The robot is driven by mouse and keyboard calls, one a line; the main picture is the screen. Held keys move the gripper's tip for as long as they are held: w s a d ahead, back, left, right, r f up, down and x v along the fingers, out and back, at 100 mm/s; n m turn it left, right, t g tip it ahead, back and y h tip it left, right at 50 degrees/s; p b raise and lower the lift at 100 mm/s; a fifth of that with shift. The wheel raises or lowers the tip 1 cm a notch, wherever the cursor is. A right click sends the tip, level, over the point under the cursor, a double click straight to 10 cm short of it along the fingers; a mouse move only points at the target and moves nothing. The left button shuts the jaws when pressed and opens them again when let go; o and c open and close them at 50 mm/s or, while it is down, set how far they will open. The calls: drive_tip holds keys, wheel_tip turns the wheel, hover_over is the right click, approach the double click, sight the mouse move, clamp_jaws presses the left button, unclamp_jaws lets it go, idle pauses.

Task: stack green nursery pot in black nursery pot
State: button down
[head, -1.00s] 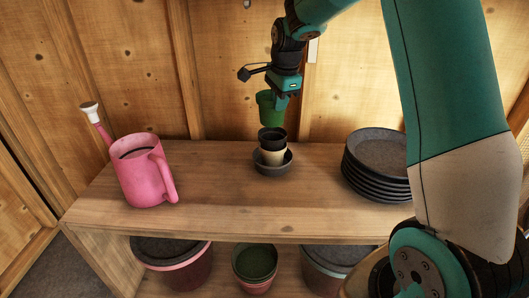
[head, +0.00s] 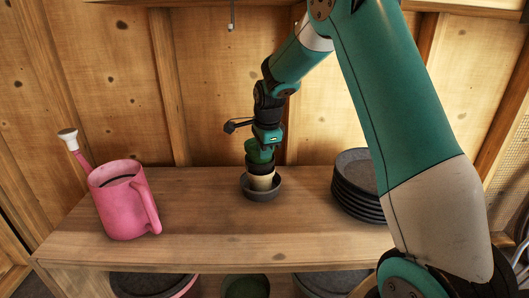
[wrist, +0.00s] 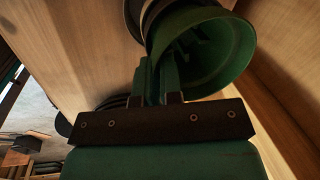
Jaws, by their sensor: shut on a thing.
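The green nursery pot (head: 259,155) is upright, directly over the black nursery pot (head: 260,169), with no gap visible between them. Its lower end appears to be inside the black pot's mouth, but how deep is hidden. The black pot sits in a cream pot (head: 262,183), which stands in a dark grey bowl (head: 276,190) on the bench. My gripper (head: 267,146) is above the stack, shut on the green pot's wall. The wrist view shows the green pot's open inside (wrist: 225,60) beside the fingers (wrist: 168,80), with darker rims beyond it.
A pink watering can (head: 122,205) stands on the wooden bench (head: 205,235) at the left. A stack of dark saucers (head: 352,195) stands to the right of the pots. The wooden wall is close behind. Larger pots (head: 245,286) sit on the shelf below. Bench space in front is clear.

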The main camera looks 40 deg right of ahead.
drive_tip(key=shift+f, duration=0.4)
drive_tip(key=c, duration=1.3)
unclamp_jaws()
